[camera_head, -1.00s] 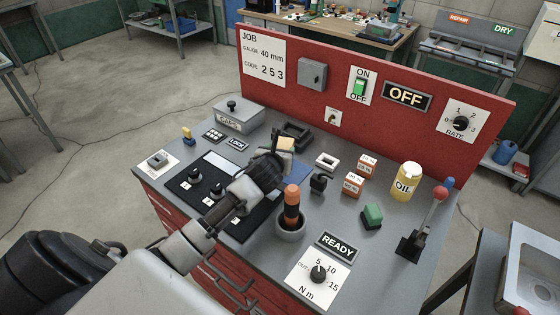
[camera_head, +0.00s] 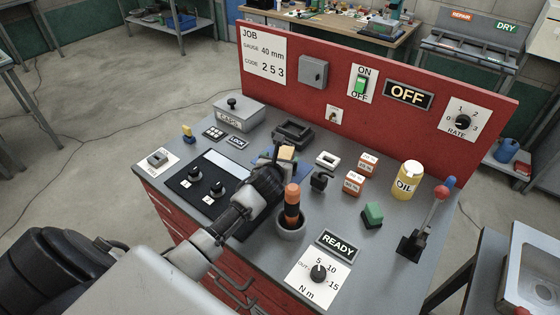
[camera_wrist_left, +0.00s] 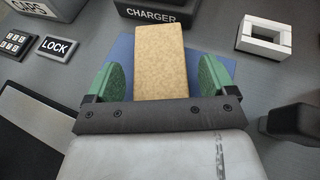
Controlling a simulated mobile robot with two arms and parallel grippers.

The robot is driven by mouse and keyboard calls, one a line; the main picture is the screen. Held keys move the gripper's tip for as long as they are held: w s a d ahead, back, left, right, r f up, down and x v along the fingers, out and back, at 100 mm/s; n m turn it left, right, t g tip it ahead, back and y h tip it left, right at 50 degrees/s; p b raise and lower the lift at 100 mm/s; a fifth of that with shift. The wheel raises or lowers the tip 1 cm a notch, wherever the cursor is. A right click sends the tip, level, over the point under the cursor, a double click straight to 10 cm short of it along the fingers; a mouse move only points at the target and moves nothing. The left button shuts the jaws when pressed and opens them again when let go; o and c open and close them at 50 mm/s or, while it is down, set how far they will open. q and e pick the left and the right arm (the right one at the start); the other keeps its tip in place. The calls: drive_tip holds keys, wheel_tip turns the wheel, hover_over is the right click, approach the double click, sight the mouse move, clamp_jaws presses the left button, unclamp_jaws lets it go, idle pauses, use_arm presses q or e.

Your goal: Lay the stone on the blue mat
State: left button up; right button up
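The stone (camera_wrist_left: 160,65) is a tan, speckled block. In the left wrist view it lies over the blue mat (camera_wrist_left: 122,48), which shows on both sides of it. My right gripper is not in view.
A black charger (camera_head: 293,134) stands just behind the mat. A white frame block (camera_head: 327,160) and a dark knobbed piece (camera_head: 319,181) are to its right. An orange-handled tool in a grey cup (camera_head: 290,229) stands close to my left arm. A grey lidded box (camera_head: 239,113) is back left.

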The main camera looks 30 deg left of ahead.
use_arm(q)
drive_tip(key=shift+r, duration=0.1)
drive_tip(key=shift+s, duration=0.15)
drive_tip(key=v, duration=1.1)
drive_tip(key=shift+s+d+r+b, duration=0.1)
drive_tip(key=shift+s+r+b, duration=0.1)
drive_tip(key=shift+s+b, duration=0.15)
drive_tip(key=shift+f, duration=0.1)
